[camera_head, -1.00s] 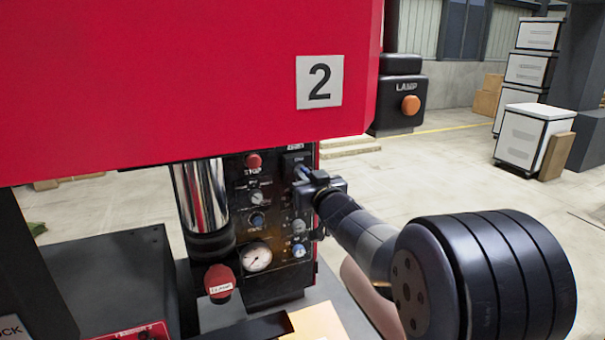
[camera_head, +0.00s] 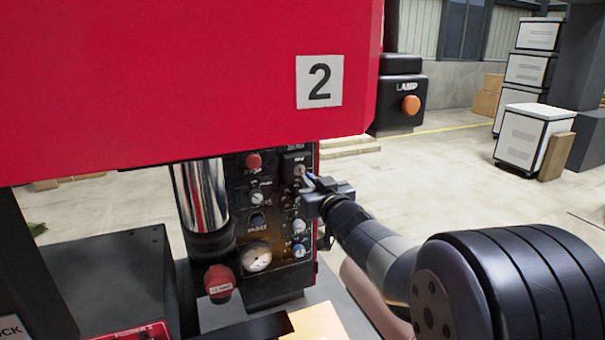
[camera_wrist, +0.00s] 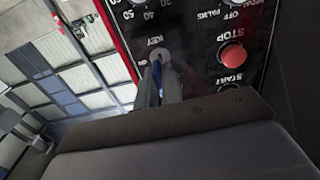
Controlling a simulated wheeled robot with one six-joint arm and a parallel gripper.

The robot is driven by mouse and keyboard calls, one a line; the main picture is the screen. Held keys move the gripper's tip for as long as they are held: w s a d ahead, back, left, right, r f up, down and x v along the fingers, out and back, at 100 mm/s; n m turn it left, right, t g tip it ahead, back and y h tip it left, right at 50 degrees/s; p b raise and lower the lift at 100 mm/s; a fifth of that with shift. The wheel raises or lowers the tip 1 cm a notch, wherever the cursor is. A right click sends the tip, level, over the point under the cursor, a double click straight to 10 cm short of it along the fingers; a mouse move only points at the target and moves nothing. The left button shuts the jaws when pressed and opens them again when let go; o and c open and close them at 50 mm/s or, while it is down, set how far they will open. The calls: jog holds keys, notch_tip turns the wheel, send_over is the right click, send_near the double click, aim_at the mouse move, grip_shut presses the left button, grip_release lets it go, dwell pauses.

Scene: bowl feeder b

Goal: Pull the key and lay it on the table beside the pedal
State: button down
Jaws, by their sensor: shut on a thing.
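My gripper (camera_head: 315,188) is shut on the key, close in front of the black control panel (camera_head: 270,225) of the red machine. The key (camera_wrist: 157,70) shows as a narrow blue piece between the fingers in the wrist view, and as a small bluish bit (camera_head: 309,180) in the head view. The round key lock (camera_wrist: 160,54), labelled KEY, sits right at the fingertips. I cannot tell whether the key's tip is still inside the lock. My gripper (camera_wrist: 161,88) hides part of the key. I do not make out a pedal in either view.
The panel has a red stop button (camera_wrist: 233,56), several knobs and a gauge (camera_head: 257,257). A red emergency knob (camera_head: 219,281) sticks out lower left. The red housing (camera_head: 180,80) hangs above, with a lamp box (camera_head: 400,95) at its right. Open floor lies at right.

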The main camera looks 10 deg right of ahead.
jog(key=shift+s+d, duration=0.15)
jog(key=shift+s, duration=0.55)
jog(key=shift+s+d, duration=0.1)
jog(key=shift+s, duration=0.6)
jog(key=shift+f, duration=0.1)
